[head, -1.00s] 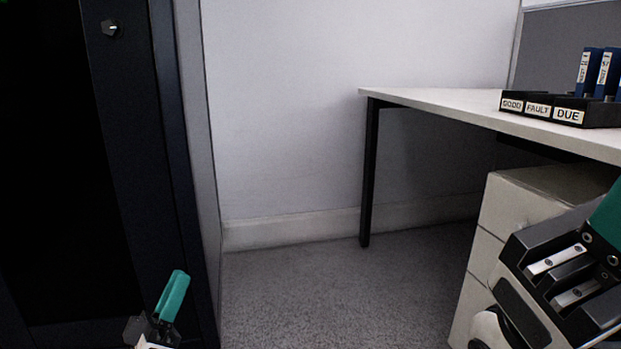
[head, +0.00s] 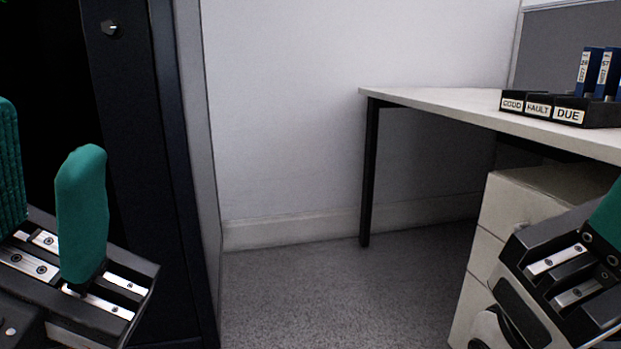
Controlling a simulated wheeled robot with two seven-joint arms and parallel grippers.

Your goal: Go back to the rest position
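My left gripper (head: 42,195) is in the lower left of the head view, in front of the dark cabinet. Its two green fingers stand apart with nothing between them. My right gripper (head: 575,275) is at the lower right edge, in front of the drawer unit. Only its black body and part of one green finger show; the rest is cut off by the frame edge, so its opening cannot be seen.
A dark cabinet (head: 160,180) fills the left side. A white desk (head: 450,105) on the right bears a black tray (head: 570,112) labelled GOOD, FAULT and DUE, with blue binders (head: 592,72) behind. A drawer unit (head: 500,215) stands below. The carpet (head: 320,300) between is clear.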

